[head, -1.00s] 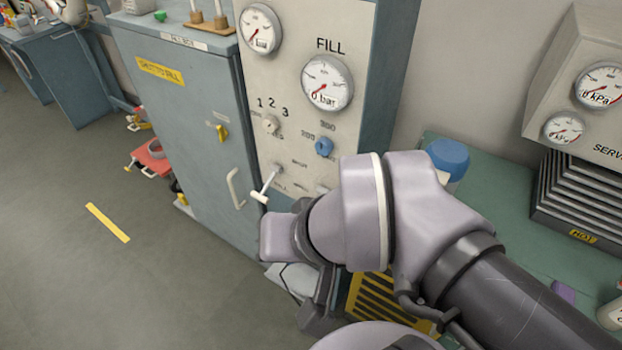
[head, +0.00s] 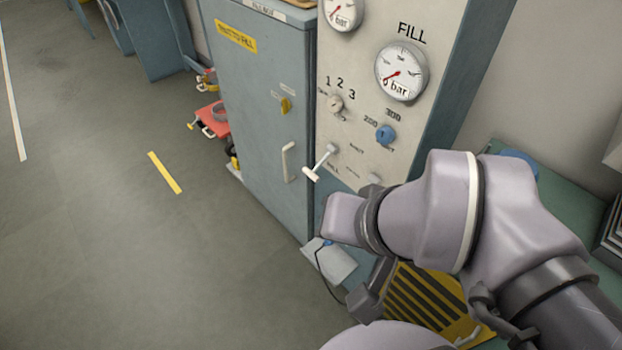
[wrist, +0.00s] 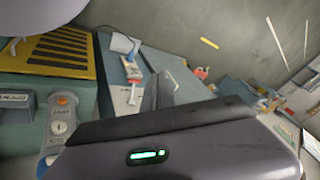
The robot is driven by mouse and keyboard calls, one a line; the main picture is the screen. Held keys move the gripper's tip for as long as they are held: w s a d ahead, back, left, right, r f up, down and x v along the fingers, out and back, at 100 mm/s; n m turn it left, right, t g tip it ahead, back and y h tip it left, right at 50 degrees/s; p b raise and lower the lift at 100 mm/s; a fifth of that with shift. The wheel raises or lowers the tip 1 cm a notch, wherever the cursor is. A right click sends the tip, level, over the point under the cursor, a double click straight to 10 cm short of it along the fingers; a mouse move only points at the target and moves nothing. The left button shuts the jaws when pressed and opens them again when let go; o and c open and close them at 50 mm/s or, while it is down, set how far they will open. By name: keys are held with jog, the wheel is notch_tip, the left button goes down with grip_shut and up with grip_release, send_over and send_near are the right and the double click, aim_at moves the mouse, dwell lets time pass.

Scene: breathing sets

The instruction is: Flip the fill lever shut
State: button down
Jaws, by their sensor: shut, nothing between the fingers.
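The fill lever (head: 311,174) is a white T-handled lever on the lower left of the FILL panel (head: 352,128) in the head view. It sticks out from its pivot toward the lower left, with small labels beside it too blurred to read surely. My arm's wrist part is just below and right of the handle, with a visible gap in the picture. My gripper shows in the wrist view (wrist: 158,92), its fingers shut and empty.
A blue knob (head: 385,134) and a small selector knob (head: 335,103) sit above the lever. A blue-grey cabinet (head: 255,95) with a white handle stands left of the panel. A yellow slatted piece (head: 425,300) is below my arm. Open floor (head: 120,260) lies to the left.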

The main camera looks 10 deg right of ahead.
aim_at(316, 181)
jog(key=w+d+f+n+g+h+b, duration=0.35)
jog(key=w+f+n+h, duration=0.3)
jog(key=w, duration=0.45)
jog(key=w+d+f+n+g+h+b, duration=0.2)
jog(key=w+d+f+n+g+h, duration=0.15)
jog(key=w+f+n+h, duration=0.5)
jog(key=w+a+f+n+t+h+b, duration=0.1)
jog(key=w+a+f+n+t, duration=0.1)
jog(key=w+f, duration=0.2)
jog(key=w+a+f+n+t+h+b, duration=0.1)
jog(key=w+a+f+n+t+h, duration=0.1)
jog(key=f, duration=0.4)
jog(key=w+a+f+n+t+h+b, duration=0.1)
jog(key=w+a+f+n+t, duration=0.1)
jog(key=w, duration=0.5)
jog(key=shift+w+a+f+n+h+b, duration=0.1)
jog(key=shift+a+f+n+h+b, duration=0.2)
jog(key=shift+f+n, duration=0.45)
jog(key=shift+a+f+n+h, duration=0.1)
jog(key=shift+a+f+n, duration=0.3)
jog(key=shift+f, duration=0.55)
jog(key=s+a+f+n+t+h+b, duration=0.1)
jog(key=a+f+n+t, duration=0.4)
jog(key=f, duration=0.5)
jog(key=shift+a+f+t, duration=0.2)
jog(key=shift+f+t, duration=0.05)
jog(key=shift+t, duration=0.25)
jog(key=shift+s, duration=0.1)
